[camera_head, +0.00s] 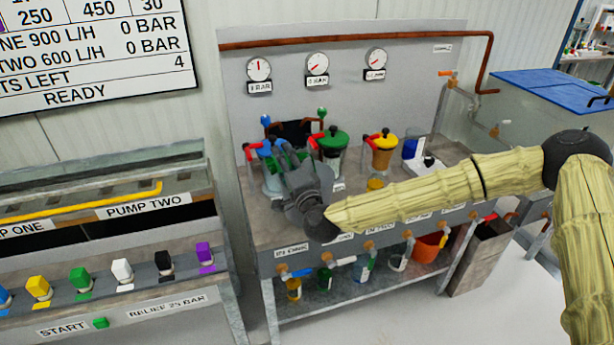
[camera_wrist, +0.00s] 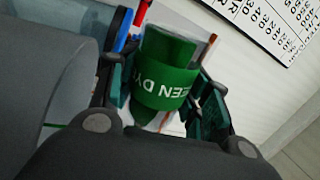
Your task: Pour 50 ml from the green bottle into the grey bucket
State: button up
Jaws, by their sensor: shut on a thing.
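My gripper (camera_wrist: 165,105) is shut on the green bottle (camera_wrist: 170,75), which sits between its dark fingers in the wrist view. Its label reads "EEN DY" and appears upside down in that view. In the head view my gripper (camera_head: 284,160) is over the left end of the workbench, in front of a blue-lidded vessel (camera_head: 268,148). The held bottle is mostly hidden there by the gripper, and its tilt is unclear. I cannot pick out the grey bucket for certain. A large grey rounded surface fills the left of the wrist view, and I cannot tell what it is.
Green-lidded (camera_head: 333,142) and yellow-lidded (camera_head: 383,150) vessels stand right of my gripper on the workbench. Three gauges hang on the back panel (camera_head: 340,110). Small bottles and an orange bucket (camera_head: 430,246) are on the lower shelf. A control desk (camera_head: 120,285) stands left.

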jog(key=shift+r+n+p, duration=0.3)
jog(key=shift+p, duration=0.2)
jog(key=shift+w+d+r+n+p, duration=0.15)
jog(key=shift+d+n+p, duration=0.05)
jog(key=shift+n+p, duration=0.45)
jog(key=shift+d+f+n+g+y+b, duration=0.1)
jog(key=shift+f+n+g+y+b, duration=0.25)
jog(key=shift+f+n, duration=0.65)
jog(key=shift+r+n, duration=0.25)
jog(key=shift+r, duration=0.05)
